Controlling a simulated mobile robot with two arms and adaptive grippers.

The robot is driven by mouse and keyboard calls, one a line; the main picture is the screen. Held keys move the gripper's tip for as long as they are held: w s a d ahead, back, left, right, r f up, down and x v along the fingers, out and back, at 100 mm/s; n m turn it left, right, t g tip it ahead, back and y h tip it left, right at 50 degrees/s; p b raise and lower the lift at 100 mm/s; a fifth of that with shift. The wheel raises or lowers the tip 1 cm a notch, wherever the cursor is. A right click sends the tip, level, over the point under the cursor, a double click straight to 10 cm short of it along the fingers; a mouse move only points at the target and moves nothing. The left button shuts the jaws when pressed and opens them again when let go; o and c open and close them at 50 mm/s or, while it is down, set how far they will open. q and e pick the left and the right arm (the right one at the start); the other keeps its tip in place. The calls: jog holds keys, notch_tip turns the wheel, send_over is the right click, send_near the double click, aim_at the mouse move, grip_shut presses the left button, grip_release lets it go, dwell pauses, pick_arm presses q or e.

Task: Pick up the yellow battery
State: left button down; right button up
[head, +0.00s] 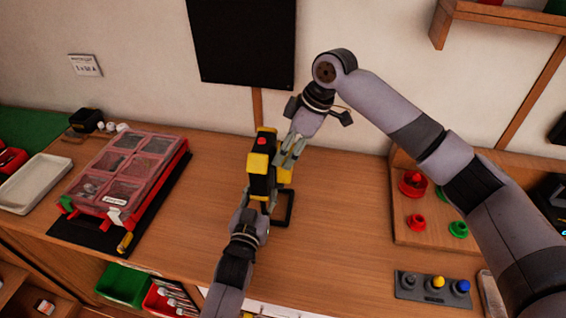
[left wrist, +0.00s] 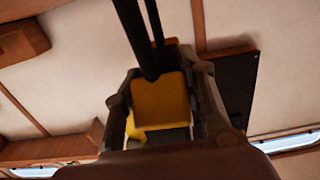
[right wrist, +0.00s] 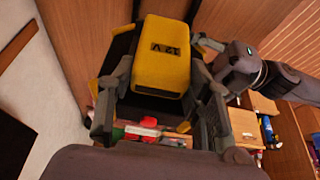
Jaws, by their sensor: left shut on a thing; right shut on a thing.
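The yellow battery (right wrist: 165,55), a block marked "12 V", sits between the fingers of my right gripper (right wrist: 158,95) in the right wrist view. In the head view my right gripper (head: 289,158) reaches down from the upper right, shut on it. My left gripper (head: 257,201) comes up from below and is shut on a black and yellow tool (head: 262,165) with a red top part. In the left wrist view a yellow part (left wrist: 160,98) of the tool lies between its fingers. The two grippers are close together. Whether battery and tool touch is hidden.
A red-framed case (head: 118,170) with clear compartments stands left on the wooden bench (head: 350,230), near a white tray (head: 33,184). Right stand a board with red and green knobs (head: 416,222) and a grey block with coloured knobs (head: 433,288). The bench middle right is clear.

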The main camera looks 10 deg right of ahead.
jog(key=shift+r, duration=0.1)
jog(key=c, duration=0.5)
jog(key=shift+c, duration=0.2)
notch_tip(320, 180, up, 18)
pick_arm(q)
jog(key=c, duration=0.9)
grip_release()
jog(key=shift+c, duration=0.2)
